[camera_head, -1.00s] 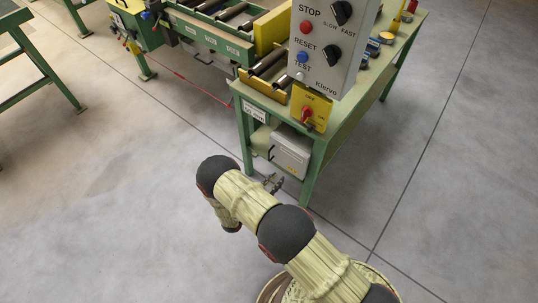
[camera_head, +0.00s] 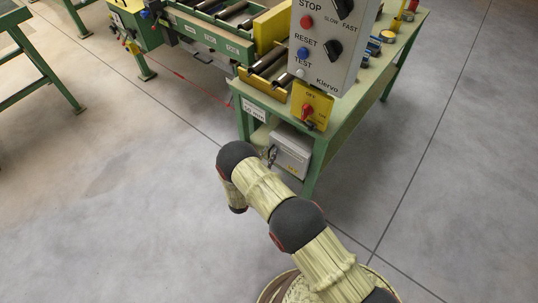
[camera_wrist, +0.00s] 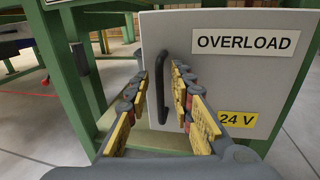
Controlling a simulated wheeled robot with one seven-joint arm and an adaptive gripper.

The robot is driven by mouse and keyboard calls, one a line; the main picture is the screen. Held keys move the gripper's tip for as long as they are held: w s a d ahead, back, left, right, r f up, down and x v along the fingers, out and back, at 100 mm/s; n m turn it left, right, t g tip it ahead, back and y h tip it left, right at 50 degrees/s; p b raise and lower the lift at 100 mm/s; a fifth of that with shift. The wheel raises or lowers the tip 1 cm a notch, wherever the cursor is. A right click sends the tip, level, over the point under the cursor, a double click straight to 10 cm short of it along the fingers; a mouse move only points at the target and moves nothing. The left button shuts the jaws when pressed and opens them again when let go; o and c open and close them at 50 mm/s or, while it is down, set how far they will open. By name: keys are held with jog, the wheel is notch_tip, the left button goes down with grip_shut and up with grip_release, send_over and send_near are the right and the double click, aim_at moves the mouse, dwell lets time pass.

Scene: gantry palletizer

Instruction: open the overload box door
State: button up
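The overload box (camera_wrist: 225,80) is a light grey box with an "OVERLOAD" label and a yellow "24 V" label on its door. In the wrist view the door looks closed, with a dark vertical bar handle (camera_wrist: 161,88) near its left edge. My gripper (camera_wrist: 158,80) is open, with one finger on each side of the handle. I cannot tell whether the fingers touch it. In the head view the box (camera_head: 291,152) sits under the green table, and my arm partly covers the area in front of it.
The green table (camera_head: 345,125) has legs beside the box; one stands close on the left in the wrist view (camera_wrist: 65,75). The floor around is clear.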

jog(key=c, duration=0.3)
grip_shut()
dwell(0.6)
